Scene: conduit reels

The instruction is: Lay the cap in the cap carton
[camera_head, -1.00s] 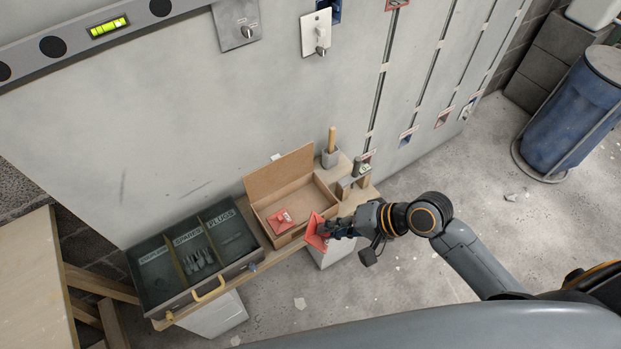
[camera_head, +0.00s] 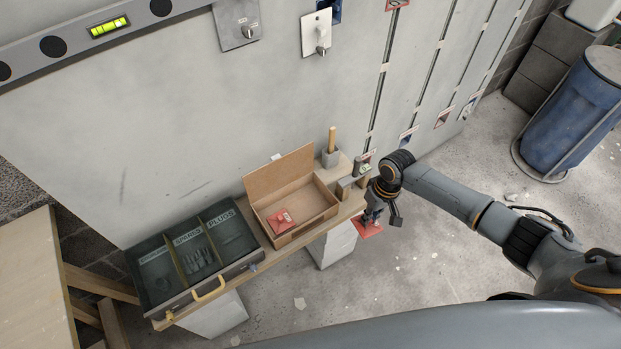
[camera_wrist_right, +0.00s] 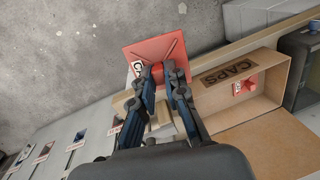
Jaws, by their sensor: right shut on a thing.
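A red square cap (camera_head: 368,231) hangs below my right gripper (camera_head: 371,216), just right of the bench end. In the right wrist view, my right gripper (camera_wrist_right: 158,72) is shut on the stem at the middle of this cap (camera_wrist_right: 150,51). The open cardboard cap carton (camera_head: 322,216) stands on the bench to the left of the gripper, its lid raised at the back. Another red cap (camera_head: 281,221) lies inside at its left. The right wrist view shows the carton (camera_wrist_right: 220,100) with a CAPS label and the cap inside (camera_wrist_right: 245,85). My left gripper is out of view.
A dark sectioned tray (camera_head: 252,262) sits left of the carton on the narrow bench (camera_head: 352,207). A grey pot with a wooden handle (camera_head: 331,157) stands behind the carton's right end. The carton's right part is empty.

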